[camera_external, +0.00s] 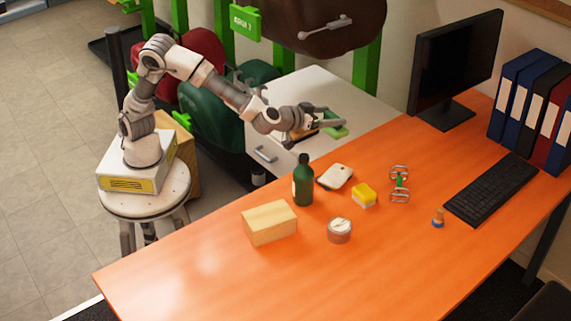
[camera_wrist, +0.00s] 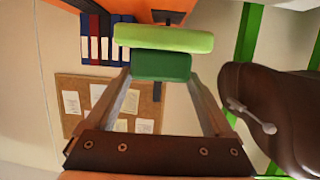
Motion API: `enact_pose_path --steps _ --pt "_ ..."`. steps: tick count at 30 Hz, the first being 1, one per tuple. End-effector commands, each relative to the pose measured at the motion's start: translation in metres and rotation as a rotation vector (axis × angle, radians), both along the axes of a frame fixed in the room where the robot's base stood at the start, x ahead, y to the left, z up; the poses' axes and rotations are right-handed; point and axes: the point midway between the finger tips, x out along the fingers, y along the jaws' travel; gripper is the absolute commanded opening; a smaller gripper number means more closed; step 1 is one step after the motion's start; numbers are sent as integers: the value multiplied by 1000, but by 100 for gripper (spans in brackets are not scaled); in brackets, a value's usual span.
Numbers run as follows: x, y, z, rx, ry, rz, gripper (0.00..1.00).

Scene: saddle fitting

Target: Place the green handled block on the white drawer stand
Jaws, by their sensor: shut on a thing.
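The green handled block (camera_external: 337,131) is at the end of my gripper (camera_external: 327,121) in the external view. In the wrist view, the block shows a light green slab (camera_wrist: 163,38) and a dark green part (camera_wrist: 160,66) between the fingertips of my gripper (camera_wrist: 160,76). The fingers are shut on the dark green part. The white drawer stand (camera_external: 345,92) stands behind the orange desk, with a drawer handle on its front. The block appears over the stand's top near the desk-side edge. I cannot tell whether it touches the top.
The orange desk (camera_external: 200,255) holds a green bottle (camera_external: 303,181), wooden block (camera_external: 269,223), tin (camera_external: 339,231), yellow sponge (camera_external: 364,195) and monitor (camera_external: 455,65). A brown saddle (camera_external: 325,22) hangs above the stand; it fills the right of the wrist view (camera_wrist: 275,105). The stand's rear top looks clear.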

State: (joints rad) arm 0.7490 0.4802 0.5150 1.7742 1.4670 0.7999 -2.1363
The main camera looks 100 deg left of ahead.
Motion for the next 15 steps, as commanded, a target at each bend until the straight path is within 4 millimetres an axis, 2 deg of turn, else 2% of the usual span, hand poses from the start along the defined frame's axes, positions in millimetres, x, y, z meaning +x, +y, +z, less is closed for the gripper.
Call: enact_pose_path --steps 1,4,8,15 --pt "-7 13 -9 2 5 18 19" --pt "-20 24 -27 3 6 43 19" --pt "-43 27 -59 5 8 77 19" --pt "-97 22 -118 5 6 155 19"
